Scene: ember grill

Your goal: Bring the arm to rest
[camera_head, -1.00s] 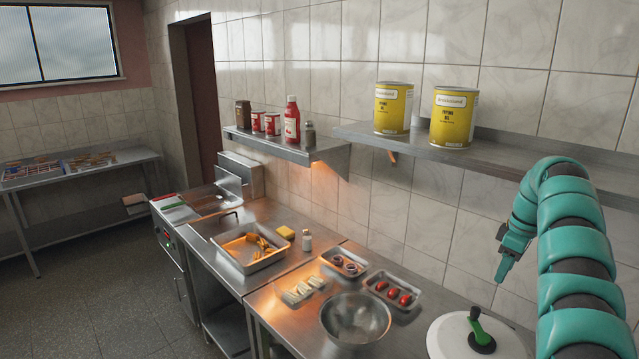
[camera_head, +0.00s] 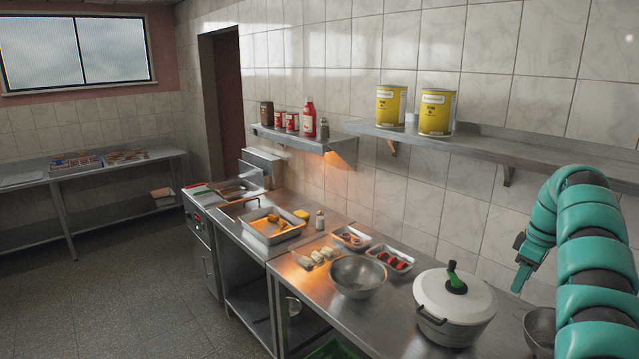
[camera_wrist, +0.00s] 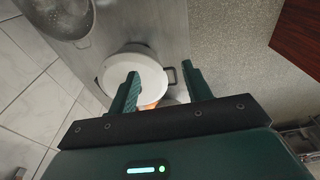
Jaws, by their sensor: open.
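My gripper (camera_head: 519,261) hangs at the end of my teal arm at the right of the head view, fingers pointing down. It is above the counter (camera_head: 393,320) and to the right of a white lidded pot (camera_head: 478,309). In the wrist view my gripper (camera_wrist: 160,85) is open, its two dark green fingers apart with nothing held between them. A round white shape (camera_wrist: 118,66) lies beyond and below the fingers there. The gap between the fingers is not clear in the head view.
A metal bowl (camera_head: 357,277) and small trays of food (camera_head: 391,259) stand left of the pot. Another bowl (camera_head: 540,330) is below my arm. A wall shelf (camera_head: 480,147) carries yellow cans (camera_head: 436,112). Open floor (camera_head: 120,300) lies at the left.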

